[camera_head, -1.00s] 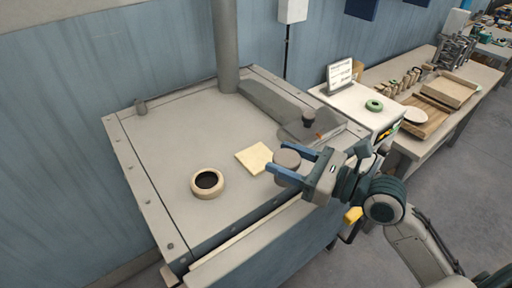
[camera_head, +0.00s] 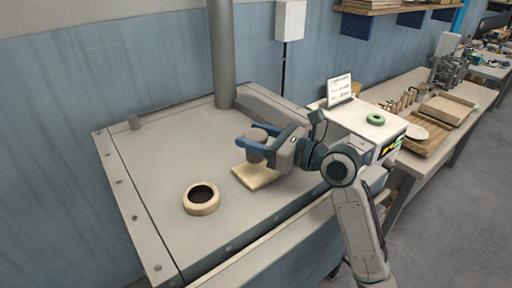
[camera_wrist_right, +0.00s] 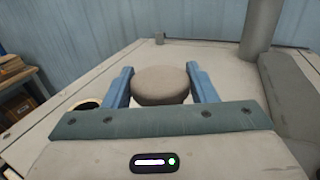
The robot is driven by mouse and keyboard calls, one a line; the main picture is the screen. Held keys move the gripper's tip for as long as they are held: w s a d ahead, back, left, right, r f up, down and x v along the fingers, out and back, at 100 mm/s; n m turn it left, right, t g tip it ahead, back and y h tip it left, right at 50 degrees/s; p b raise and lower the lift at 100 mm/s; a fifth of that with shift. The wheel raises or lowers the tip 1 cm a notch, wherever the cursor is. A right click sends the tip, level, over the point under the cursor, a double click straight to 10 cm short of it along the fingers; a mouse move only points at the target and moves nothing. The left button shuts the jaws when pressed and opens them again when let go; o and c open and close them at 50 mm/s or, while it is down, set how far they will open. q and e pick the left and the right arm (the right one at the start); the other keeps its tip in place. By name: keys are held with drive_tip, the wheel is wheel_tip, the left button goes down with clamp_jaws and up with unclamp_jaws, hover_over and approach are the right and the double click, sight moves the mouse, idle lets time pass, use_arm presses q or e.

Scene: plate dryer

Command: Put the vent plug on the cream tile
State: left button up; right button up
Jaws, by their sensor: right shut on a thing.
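The vent plug is a round grey-brown piece (camera_head: 252,150). My right gripper (camera_head: 256,143) is shut on it, with one blue finger on each side. In the right wrist view the plug (camera_wrist_right: 160,85) sits between the two blue fingers. The cream tile (camera_head: 250,178) is a pale square on the dryer top. The plug and gripper are over its far part and hide some of it; I cannot tell whether the plug touches the tile. My left gripper is not in view.
A cream ring around a dark round hole (camera_head: 201,197) is left of the tile on the dryer top (camera_head: 150,165). A grey pipe (camera_head: 221,55) rises at the back. A white box with a green ring (camera_head: 375,118) and a bench (camera_head: 405,160) are at right.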

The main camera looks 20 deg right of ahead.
sight(261, 161)
drive_tip(key=shift+s+f, duration=0.1)
drive_tip(key=shift+f, duration=1.55)
drive_tip(key=shift+p, duration=0.3)
drive_tip(key=o, duration=1.1)
drive_tip(key=shift+f, duration=0.1)
drive_tip(key=shift+c, duration=0.2)
drive_tip(key=shift+s+d, duration=0.4)
drive_tip(key=shift+d, duration=0.05)
drive_tip(key=b+v, duration=0.2)
drive_tip(key=v, duration=0.5)
drive_tip(key=shift+s+d, duration=0.25)
drive_tip(key=shift+v, duration=0.95)
drive_tip(key=shift+s+d, duration=0.45)
drive_tip(key=shift+s, duration=0.05)
